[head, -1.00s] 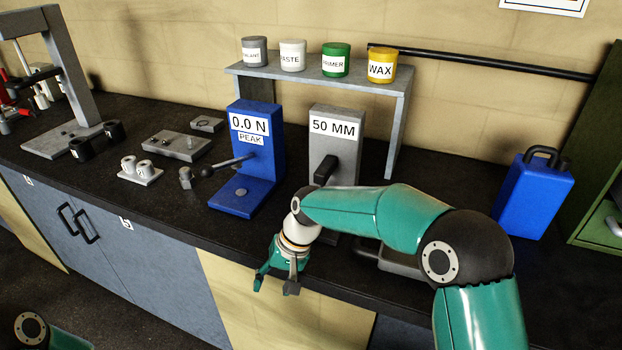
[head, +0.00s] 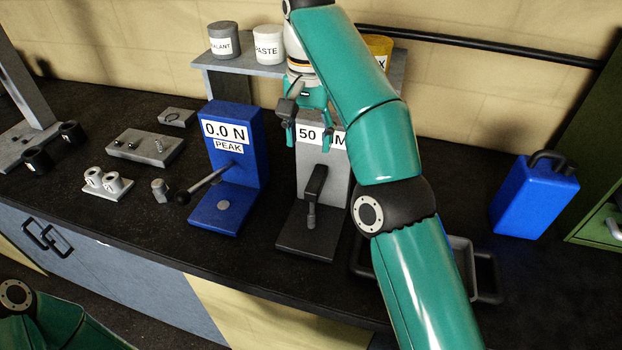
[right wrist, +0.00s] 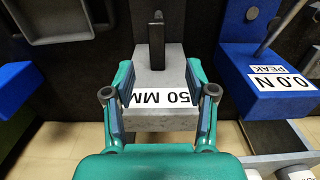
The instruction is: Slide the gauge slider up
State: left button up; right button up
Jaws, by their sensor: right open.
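The grey gauge stand (head: 335,165) with a "50 MM" label stands on the dark bench, right of the blue tester. Its black slider (head: 316,182) sticks out from the front face, below the label. My right gripper (head: 308,130) is open and empty at the top of the stand, its fingers over the label's height and above the slider. In the right wrist view, the open fingers of this gripper (right wrist: 157,75) lie either side of the gauge top (right wrist: 158,70), with the black slider (right wrist: 157,40) beyond the tips. My left gripper is out of view.
The blue "0.0 N" tester (head: 232,160) with a lever stands close left. A grey shelf (head: 215,64) with labelled pots is behind. A grey tray (head: 462,250) lies right, partly behind my arm. A blue can (head: 532,200) stands further right.

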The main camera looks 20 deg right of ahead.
aim_at(312, 188)
jog(key=f+b, duration=0.2)
jog(key=f, duration=0.1)
jog(key=f+b, duration=0.2)
jog(key=f, duration=0.1)
jog(key=f+b, duration=0.2)
jog(key=f, duration=0.1)
jog(key=shift+s+d, duration=0.15)
jog(key=shift+d, duration=0.15)
notch_tip(312, 188, down, 7)
jog(key=shift+f+b, duration=0.1)
jog(key=shift+b, duration=0.85)
grip_shut()
